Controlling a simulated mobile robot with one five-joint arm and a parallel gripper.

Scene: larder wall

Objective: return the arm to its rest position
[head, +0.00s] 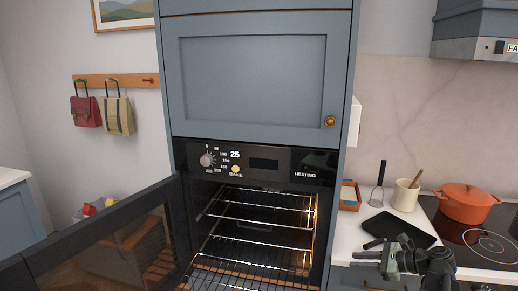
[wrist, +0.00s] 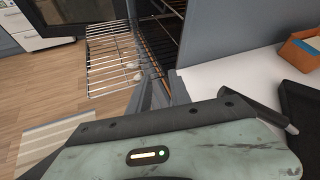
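My gripper (head: 368,258) is at the lower right of the head view, in front of the counter beside the oven. Its green-grey housing (wrist: 170,152) fills the bottom of the wrist view. Its fingertips are too small and dark to tell whether they are open or shut. I see nothing clearly held. The oven (head: 255,215) stands to the left of my gripper, with its door (head: 105,240) open and a wire rack (head: 240,272) slid partly out. The rack also shows in the wrist view (wrist: 112,60).
An orange pot (head: 466,205) stands on the hob (head: 490,247). Wooden floor (wrist: 40,85) lies open before the oven.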

